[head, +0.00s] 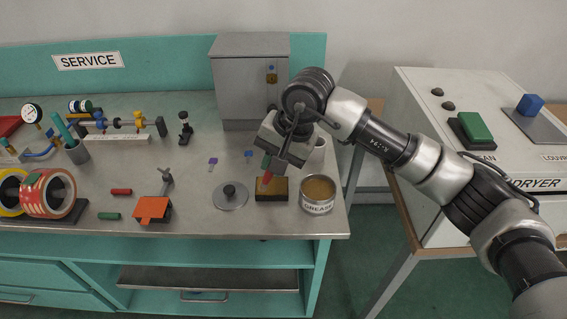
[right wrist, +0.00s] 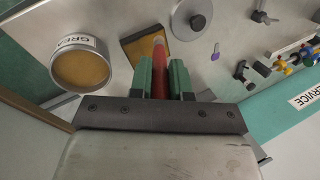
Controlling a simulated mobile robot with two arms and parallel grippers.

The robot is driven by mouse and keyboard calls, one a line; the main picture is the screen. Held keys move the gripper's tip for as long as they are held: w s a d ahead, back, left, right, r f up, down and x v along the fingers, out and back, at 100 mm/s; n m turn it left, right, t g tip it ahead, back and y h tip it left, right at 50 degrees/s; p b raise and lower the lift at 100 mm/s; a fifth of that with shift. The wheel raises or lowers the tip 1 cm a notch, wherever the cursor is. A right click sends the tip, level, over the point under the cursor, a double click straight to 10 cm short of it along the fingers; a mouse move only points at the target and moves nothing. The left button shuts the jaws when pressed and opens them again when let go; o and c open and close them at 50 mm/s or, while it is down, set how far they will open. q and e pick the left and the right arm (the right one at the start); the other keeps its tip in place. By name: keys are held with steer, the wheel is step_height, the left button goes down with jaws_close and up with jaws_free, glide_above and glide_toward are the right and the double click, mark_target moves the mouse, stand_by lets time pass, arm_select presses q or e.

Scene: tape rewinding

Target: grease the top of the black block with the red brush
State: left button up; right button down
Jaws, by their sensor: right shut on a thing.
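The black block (head: 278,196) lies near the bench's front edge, left of the grease tin, with a tan-brown top. It also shows in the right wrist view (right wrist: 134,41). The red brush (head: 268,179) points down in my right gripper (head: 271,163), its tip over the left part of the block's top. In the right wrist view, the green fingers (right wrist: 160,80) are shut on the brush (right wrist: 159,70). I cannot tell whether the tip touches the block. The open tin marked GREASE (head: 317,206) holds amber grease; it also shows in the right wrist view (right wrist: 63,46). My left gripper is not in view.
A grey disc with a black knob (head: 230,196) lies just left of the block. A grey cabinet (head: 238,90) stands behind. An orange-plated stand (head: 152,208) and tape rolls (head: 48,192) are further left.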

steer(key=shift+d+f+b, duration=0.1)
steer(key=shift+d+b, duration=0.25)
steer(key=shift+d, duration=0.05)
steer(key=w+d+b, duration=0.2)
steer(key=d, duration=0.1)
steer(key=shift+w+d+r, duration=0.2)
steer(key=shift+d, duration=0.05)
stand_by(0.4)
steer(key=shift+a+b, duration=0.1)
steer(key=shift+b, duration=0.2)
